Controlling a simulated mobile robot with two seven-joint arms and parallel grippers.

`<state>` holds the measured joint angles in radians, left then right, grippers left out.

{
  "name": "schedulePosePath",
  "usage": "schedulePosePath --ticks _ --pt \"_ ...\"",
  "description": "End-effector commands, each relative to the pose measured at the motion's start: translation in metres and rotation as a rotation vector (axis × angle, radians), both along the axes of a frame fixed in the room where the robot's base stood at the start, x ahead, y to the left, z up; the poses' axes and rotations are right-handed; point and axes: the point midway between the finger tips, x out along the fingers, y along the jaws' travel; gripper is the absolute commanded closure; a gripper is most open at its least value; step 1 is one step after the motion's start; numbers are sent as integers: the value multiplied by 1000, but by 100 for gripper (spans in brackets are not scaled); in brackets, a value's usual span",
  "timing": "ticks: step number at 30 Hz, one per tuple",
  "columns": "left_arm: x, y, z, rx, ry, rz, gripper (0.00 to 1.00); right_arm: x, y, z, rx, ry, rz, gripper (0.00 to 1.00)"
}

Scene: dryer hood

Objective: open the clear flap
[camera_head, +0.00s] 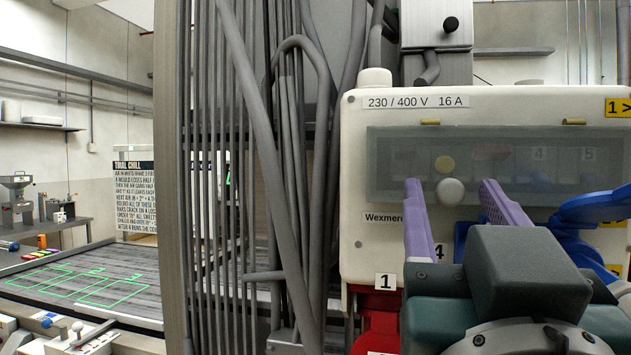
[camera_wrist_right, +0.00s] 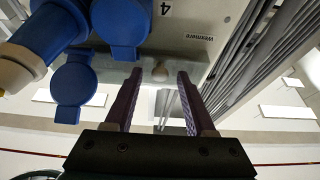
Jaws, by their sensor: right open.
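The clear flap (camera_head: 400,150) is a smoky see-through cover on the front of a white electrical box. It hangs down from two brass hinges along its top edge and looks closed. A pale round knob (camera_head: 450,191) sits near its lower edge. My right gripper (camera_head: 450,184) is open, with its two purple fingers reaching up on either side of the knob. In the right wrist view the knob (camera_wrist_right: 160,74) shows between the separated fingertips, and whether a finger touches it I cannot tell. My left gripper is not in view.
The white box (camera_head: 400,108) carries a voltage label. Blue sockets with lids (camera_wrist_right: 124,25) are on its underside, close to my right gripper, with a red one (camera_head: 378,318) below left. Thick grey cables and pipes (camera_head: 290,150) stand left of the box.

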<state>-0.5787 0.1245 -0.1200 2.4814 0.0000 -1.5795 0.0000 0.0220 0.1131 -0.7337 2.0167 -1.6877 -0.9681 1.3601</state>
Motion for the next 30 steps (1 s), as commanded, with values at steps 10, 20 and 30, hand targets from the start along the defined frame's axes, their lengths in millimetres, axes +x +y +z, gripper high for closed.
schedulePosePath --ticks 10,20,30 --pt "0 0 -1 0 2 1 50 0 0 0 -1 0 0 58" --pt "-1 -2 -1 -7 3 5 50 0 0 0 0 0 0 95" --pt "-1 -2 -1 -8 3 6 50 0 0 0 0 0 0 100"
